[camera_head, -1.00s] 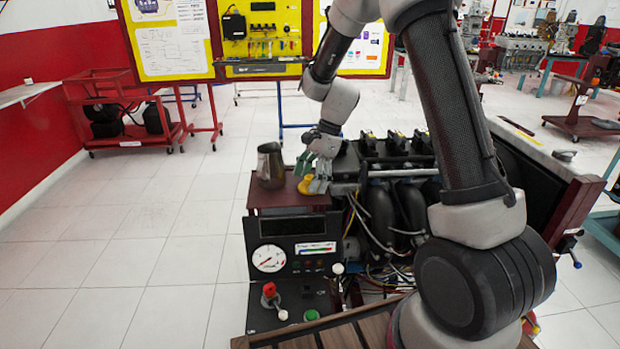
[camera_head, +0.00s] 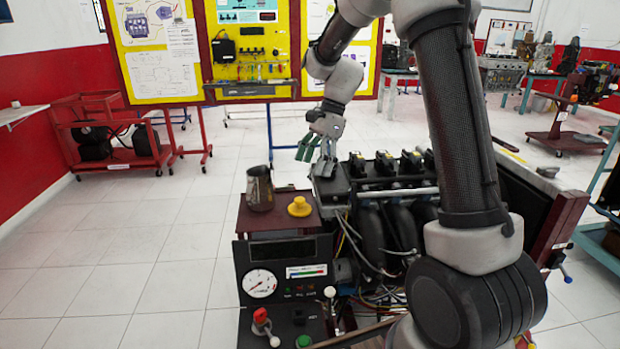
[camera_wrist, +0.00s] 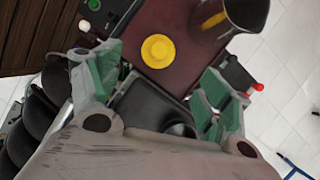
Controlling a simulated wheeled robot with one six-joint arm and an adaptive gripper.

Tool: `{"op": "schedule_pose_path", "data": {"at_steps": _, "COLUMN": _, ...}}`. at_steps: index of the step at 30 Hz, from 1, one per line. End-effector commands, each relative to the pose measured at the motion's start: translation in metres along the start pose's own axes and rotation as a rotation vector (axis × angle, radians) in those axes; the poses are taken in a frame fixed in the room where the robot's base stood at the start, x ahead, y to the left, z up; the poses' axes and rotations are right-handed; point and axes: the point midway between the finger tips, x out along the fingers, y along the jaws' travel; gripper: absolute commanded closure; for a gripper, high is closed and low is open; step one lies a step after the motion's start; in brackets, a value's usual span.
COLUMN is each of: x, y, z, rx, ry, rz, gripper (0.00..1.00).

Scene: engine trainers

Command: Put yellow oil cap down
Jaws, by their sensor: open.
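The yellow oil cap (camera_head: 299,207) sits on the dark red top (camera_head: 276,222) of the engine trainer's control box, beside a metal jug. In the wrist view the cap (camera_wrist: 158,51) lies on the dark red surface, beyond the fingertips and apart from them. My gripper (camera_head: 317,157) is open and empty, raised above and to the right of the cap in the head view. In the wrist view the green-padded fingers of my gripper (camera_wrist: 160,92) are spread wide with nothing between them touching.
The metal jug (camera_head: 259,189) stands left of the cap, close to it; it also shows in the wrist view (camera_wrist: 232,14). The black engine (camera_head: 385,205) with hoses and wires is to the right. A gauge panel (camera_head: 283,284) is in front. Open floor lies left.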

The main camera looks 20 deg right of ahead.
Motion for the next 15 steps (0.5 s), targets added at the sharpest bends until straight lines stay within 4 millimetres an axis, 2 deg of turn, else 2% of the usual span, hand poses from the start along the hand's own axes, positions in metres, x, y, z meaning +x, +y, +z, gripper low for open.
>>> {"op": "schedule_pose_path", "data": {"at_steps": 5, "x": -0.007, "y": 0.001, "z": 0.000, "rx": -0.002, "ry": 0.001, "rz": -0.001, "gripper": 0.22}}
{"op": "schedule_pose_path", "data": {"at_steps": 8, "x": -0.015, "y": 0.008, "z": 0.002, "rx": -0.036, "ry": 0.012, "rz": -0.010, "gripper": 0.22}}
{"op": "schedule_pose_path", "data": {"at_steps": 11, "x": -0.035, "y": 0.028, "z": 0.007, "rx": -0.133, "ry": 0.046, "rz": -0.030, "gripper": 0.22}}
{"op": "schedule_pose_path", "data": {"at_steps": 15, "x": -0.072, "y": 0.077, "z": 0.013, "rx": -0.356, "ry": 0.130, "rz": -0.066, "gripper": 0.22}}
